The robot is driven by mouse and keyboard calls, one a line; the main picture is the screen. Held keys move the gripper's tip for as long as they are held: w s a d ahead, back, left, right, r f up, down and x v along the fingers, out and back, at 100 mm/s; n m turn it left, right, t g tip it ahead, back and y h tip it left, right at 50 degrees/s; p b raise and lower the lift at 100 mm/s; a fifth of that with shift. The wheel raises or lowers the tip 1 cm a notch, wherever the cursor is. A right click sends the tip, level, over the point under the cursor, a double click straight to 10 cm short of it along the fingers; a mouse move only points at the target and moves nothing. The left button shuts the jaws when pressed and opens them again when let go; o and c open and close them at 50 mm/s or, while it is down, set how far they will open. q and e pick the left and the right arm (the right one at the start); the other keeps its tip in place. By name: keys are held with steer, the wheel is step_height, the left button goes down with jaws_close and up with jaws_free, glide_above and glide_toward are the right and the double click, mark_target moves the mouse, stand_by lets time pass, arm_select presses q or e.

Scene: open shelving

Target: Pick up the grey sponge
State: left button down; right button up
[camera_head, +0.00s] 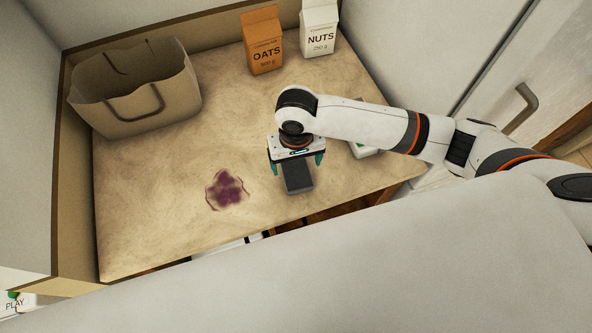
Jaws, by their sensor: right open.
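The grey sponge (298,178) is a dark grey block lying on the beige counter (150,220), near its front edge. My right gripper (297,163) comes in from the right and is over the sponge, pointing down. Its teal fingers are apart, one on each side of the sponge's far part. The gripper's body hides the sponge's far end. I cannot tell whether the fingers touch the sponge. My left gripper is not in view.
A purple stain (227,190) lies left of the sponge. A paper bag (135,95) stands at the back left. An oats carton (262,42) and a nuts carton (319,28) stand at the back. A white item (362,151) is partly hidden behind my right arm.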

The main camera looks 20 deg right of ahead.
mark_target(296, 172)
steer(key=shift+w+f, duration=0.2)
steer(key=shift+f, duration=0.45)
step_height(296, 172, down, 4)
steer(key=shift+w+d+r+p, duration=0.1)
steer(key=shift+r+p, duration=0.1)
steer(key=shift+p, duration=0.45)
steer(key=shift+f, duration=0.55)
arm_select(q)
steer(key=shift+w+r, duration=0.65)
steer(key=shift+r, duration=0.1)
arm_select(e)
steer(key=c, duration=1.1)
